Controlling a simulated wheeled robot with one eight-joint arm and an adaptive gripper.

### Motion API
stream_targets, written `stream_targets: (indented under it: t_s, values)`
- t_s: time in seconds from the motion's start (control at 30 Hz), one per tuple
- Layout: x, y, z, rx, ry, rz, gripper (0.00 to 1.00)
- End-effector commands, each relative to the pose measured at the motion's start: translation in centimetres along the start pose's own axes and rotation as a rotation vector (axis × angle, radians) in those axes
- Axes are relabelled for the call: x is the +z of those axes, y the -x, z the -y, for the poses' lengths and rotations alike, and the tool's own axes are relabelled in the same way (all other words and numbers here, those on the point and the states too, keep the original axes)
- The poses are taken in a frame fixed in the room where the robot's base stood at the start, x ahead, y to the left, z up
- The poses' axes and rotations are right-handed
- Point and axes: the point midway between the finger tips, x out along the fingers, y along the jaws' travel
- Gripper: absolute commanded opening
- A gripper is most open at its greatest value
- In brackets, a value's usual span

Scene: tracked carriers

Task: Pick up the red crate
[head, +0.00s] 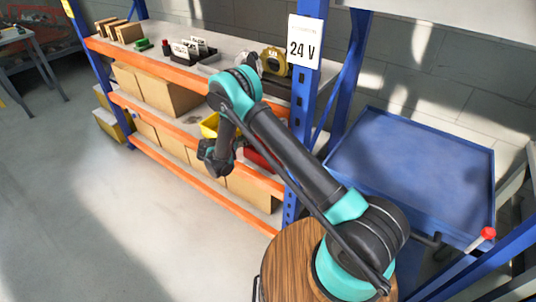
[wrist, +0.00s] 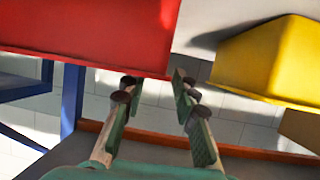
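The red crate (wrist: 95,32) fills the upper left of the wrist view, with its near edge just beyond my gripper's fingertips. In the head view only a small part of the red crate (head: 262,160) shows on the shelf, behind my arm. My gripper (wrist: 153,86) is open, with nothing between its fingers. Its left fingertips lie close to the crate's edge in the wrist view; I cannot tell whether they touch. In the head view my gripper (head: 216,160) hangs in front of the shelf, left of the red crate.
A yellow crate (wrist: 272,62) sits beside the red one, with a gap between; it also shows in the head view (head: 209,126). An orange shelf beam (head: 205,187) and a blue post (head: 303,100) border the place. Cardboard boxes (head: 250,188) stand below. A blue cart (head: 415,165) is at right.

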Motion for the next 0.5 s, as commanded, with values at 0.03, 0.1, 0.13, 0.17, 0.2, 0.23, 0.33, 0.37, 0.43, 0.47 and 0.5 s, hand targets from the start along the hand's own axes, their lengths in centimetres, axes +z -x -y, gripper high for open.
stream_targets:
  t_s: [0.03, 0.1, 0.13, 0.17, 0.2, 0.23, 0.33, 0.37, 0.43, 0.47, 0.5]
  values:
    - [0.0, -0.3, 0.0, 0.001, 0.000, 0.000, 0.28]
    - [-0.1, -0.8, 0.0, 0.001, -0.001, 0.000, 0.28]
    - [-0.1, -1.2, -0.1, 0.001, -0.001, 0.000, 0.28]
    - [-0.1, -1.6, -0.1, 0.002, -0.001, 0.000, 0.28]
    - [-0.1, -2.2, -0.1, 0.003, -0.001, 0.000, 0.28]
    - [-0.2, -2.6, -0.2, 0.003, -0.001, 0.000, 0.28]
    - [-0.2, -4.1, -0.1, 0.002, 0.000, 0.000, 0.28]
    - [-0.2, -4.5, -0.1, 0.002, 0.000, 0.000, 0.28]
    - [-0.2, -5.0, -0.1, 0.001, 0.000, 0.000, 0.28]
    - [-0.2, -5.1, -0.1, 0.000, 0.000, 0.000, 0.28]
    - [-0.2, -5.1, -0.1, 0.000, 0.000, 0.000, 0.28]
